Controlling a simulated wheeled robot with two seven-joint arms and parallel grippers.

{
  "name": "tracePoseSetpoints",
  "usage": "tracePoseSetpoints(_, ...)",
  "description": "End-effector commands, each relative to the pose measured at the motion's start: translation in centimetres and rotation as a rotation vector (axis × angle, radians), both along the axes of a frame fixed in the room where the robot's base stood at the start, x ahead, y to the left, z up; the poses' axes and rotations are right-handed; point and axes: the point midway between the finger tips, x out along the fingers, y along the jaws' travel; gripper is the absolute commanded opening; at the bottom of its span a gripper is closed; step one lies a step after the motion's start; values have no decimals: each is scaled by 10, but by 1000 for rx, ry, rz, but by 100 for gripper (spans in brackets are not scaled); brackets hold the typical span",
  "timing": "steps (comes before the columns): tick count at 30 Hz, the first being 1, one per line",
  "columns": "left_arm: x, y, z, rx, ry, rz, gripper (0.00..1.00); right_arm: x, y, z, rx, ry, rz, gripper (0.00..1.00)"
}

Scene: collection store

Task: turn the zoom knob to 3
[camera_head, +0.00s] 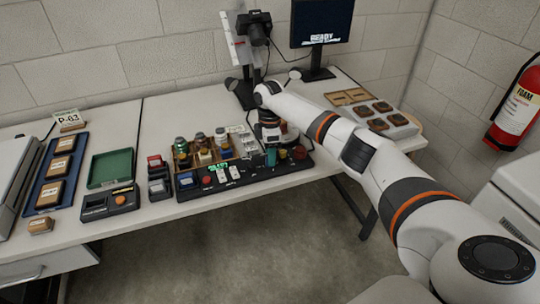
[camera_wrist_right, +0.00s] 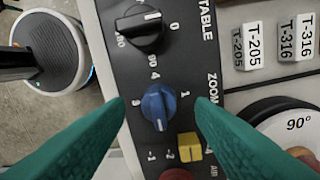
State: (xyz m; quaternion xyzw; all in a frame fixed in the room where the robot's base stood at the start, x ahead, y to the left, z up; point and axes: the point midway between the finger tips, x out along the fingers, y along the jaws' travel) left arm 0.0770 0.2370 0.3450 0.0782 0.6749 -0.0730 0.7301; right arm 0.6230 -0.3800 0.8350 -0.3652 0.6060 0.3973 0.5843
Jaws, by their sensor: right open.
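The zoom knob (camera_wrist_right: 158,106) is blue and sits on a dark control panel (camera_wrist_right: 208,102) marked ZOOM. Its white pointer line faces the bottom of the wrist picture; a 1 shows to its right, a 4 above and what looks like a 3 to its left. My right gripper (camera_wrist_right: 161,101) is open, with one teal finger on each side of the knob and a visible gap to both. In the head view my right gripper (camera_head: 271,157) is over the right part of the panel (camera_head: 245,182), hiding the knob. My left gripper is not in view.
A black knob (camera_wrist_right: 138,28) marked TABLE, a yellow switch (camera_wrist_right: 190,147) and a red button (camera_wrist_right: 177,174) are close to the zoom knob. Bottles (camera_head: 181,147) stand behind the panel. A camera on a stand (camera_head: 256,28) and a monitor (camera_head: 321,22) are at the back.

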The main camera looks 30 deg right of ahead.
Motion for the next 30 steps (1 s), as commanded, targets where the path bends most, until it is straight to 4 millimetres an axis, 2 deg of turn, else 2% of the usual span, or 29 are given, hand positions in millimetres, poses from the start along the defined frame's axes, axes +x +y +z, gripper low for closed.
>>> tracePoseSetpoints(6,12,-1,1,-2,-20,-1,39,-1,1,-17,0,1,0,50)
tracePoseSetpoints(14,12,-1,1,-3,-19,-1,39,-1,0,-19,1,0,0,50)
tracePoseSetpoints(16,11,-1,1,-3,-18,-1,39,-1,0,-19,1,0,0,43)
tracePoseSetpoints(23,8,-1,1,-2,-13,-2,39,-1,0,-19,0,0,0,6)
tracePoseSetpoints(30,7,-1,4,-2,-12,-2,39,-1,0,-18,0,1,-17,5)
